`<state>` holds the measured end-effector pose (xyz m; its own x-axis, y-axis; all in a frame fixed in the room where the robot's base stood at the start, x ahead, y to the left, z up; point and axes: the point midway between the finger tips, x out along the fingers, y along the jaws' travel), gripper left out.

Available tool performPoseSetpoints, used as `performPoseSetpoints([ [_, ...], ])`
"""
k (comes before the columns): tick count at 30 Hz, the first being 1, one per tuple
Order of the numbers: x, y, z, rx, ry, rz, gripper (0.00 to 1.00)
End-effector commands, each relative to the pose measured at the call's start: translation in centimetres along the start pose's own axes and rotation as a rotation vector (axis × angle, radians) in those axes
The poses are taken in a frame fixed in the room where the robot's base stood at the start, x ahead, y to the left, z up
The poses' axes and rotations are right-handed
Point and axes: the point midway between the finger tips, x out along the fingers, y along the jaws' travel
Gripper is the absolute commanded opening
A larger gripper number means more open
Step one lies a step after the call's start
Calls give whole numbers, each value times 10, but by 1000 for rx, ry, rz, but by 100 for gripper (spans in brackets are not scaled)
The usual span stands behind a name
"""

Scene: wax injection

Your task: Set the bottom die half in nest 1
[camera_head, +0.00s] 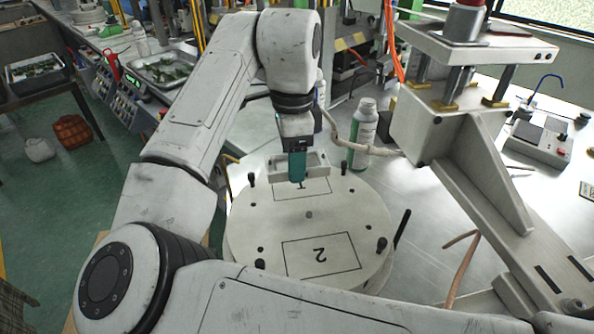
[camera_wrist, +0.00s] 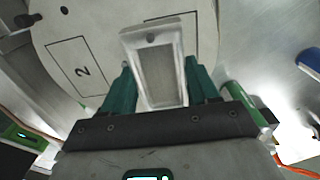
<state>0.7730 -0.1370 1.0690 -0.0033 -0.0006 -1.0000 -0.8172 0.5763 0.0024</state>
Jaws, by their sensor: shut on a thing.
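The die half (camera_head: 316,162) is a pale grey rectangular block; the wrist view shows a shallow recess and a round hole at one end of it (camera_wrist: 151,38). My gripper (camera_head: 297,178) has teal fingers shut on the block's sides, as the wrist view also shows (camera_wrist: 159,75). Nest 1 (camera_head: 318,189) is a black outlined rectangle on the round plate, marked "1". The block appears over the far part of this outline and partly covers it. In the wrist view the block hides much of nest 1 (camera_wrist: 188,33). I cannot tell whether the block touches the plate.
The round plate (camera_head: 250,222) carries several short black pegs and the empty outlined nest 2 (camera_head: 340,246) nearer me. A white press frame (camera_head: 455,140) rises at the right. A white bottle (camera_head: 364,122) and a pale hose (camera_head: 350,143) stand behind the plate.

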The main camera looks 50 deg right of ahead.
Motion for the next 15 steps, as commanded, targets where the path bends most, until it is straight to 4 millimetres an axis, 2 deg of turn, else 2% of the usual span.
performPoseSetpoints([
  [3,12,-10,-5,-1,-2,-1,16],
  [11,30,-23,-12,0,-2,0,16],
  [15,50,-22,-11,0,-2,-1,16],
])
